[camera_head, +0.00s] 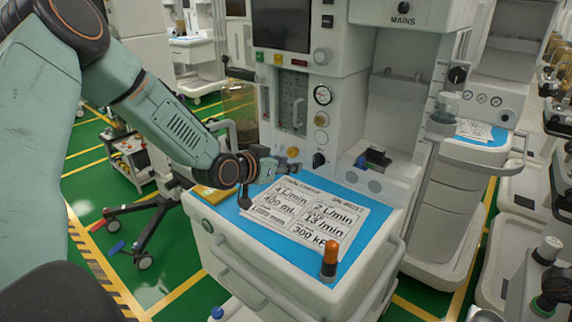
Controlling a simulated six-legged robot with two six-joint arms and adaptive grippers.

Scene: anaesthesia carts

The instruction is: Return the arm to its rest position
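My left arm comes in from the left, its pale green links reaching down toward the anaesthesia cart (265,268). My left gripper (284,164) is small in the view and hovers near the back left of the cart's blue work surface (265,237). It looks close to the control panel above that surface. I see nothing clearly held in it, and its finger gap is too small to tell. My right gripper does not show.
A printed card (306,216) lies on the blue surface. A second cart (455,195) stands at right.

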